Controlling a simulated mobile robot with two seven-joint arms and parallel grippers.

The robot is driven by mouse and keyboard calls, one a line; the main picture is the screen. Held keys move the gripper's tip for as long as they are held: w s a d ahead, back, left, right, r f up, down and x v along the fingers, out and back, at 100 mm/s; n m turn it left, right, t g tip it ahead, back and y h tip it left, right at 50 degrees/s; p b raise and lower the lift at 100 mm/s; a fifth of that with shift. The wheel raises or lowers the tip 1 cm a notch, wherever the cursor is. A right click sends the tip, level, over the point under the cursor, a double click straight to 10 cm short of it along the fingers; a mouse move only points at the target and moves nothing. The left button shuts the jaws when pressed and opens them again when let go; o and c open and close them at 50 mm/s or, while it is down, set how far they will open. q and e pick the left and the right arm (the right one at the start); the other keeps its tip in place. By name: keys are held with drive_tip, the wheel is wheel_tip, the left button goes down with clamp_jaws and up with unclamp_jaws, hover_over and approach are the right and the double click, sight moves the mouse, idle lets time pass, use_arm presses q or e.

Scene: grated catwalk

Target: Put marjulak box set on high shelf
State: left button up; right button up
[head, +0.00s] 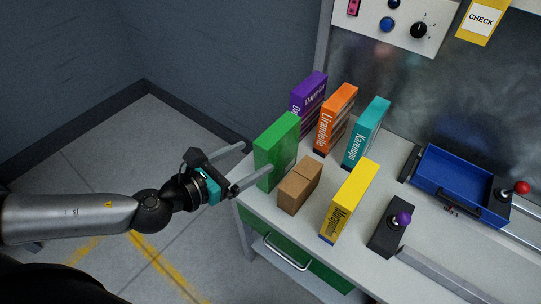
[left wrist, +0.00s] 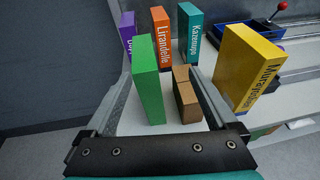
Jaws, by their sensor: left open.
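No readable label says marjulak. A green box (head: 275,152) stands upright near the left end of the table, its lettering not readable; it also shows in the left wrist view (left wrist: 148,85). A yellow box (head: 348,200) stands at the front with a name starting with "M" that I cannot read surely. Purple (head: 309,95), orange "Lirandelle" (head: 336,117) and teal (head: 367,130) boxes stand behind. My left gripper (head: 256,163) is open at the table's left edge, facing the green box, which shows between its fingers in the wrist view. My right gripper is not in view. No high shelf is clearly seen.
A plain brown carton (head: 299,188) stands close beside the green box. A purple-knobbed joystick (head: 391,232), a blue tray (head: 453,187) and a red-knobbed lever (head: 513,190) are to the right. A control panel (head: 400,25) is above. Open floor lies left.

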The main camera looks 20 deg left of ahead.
sight(278, 135)
use_arm(q)
drive_tip(key=shift+n+y, duration=0.7)
drive_tip(key=shift+n, duration=0.1)
drive_tip(key=x, duration=0.4)
drive_tip(key=a+x, duration=0.1)
drive_tip(key=x, duration=0.4)
drive_tip(key=a+x, duration=0.1)
drive_tip(key=x, duration=0.4)
drive_tip(key=shift+w+f, duration=0.35)
drive_tip(key=shift+c, duration=0.2)
clamp_jaws()
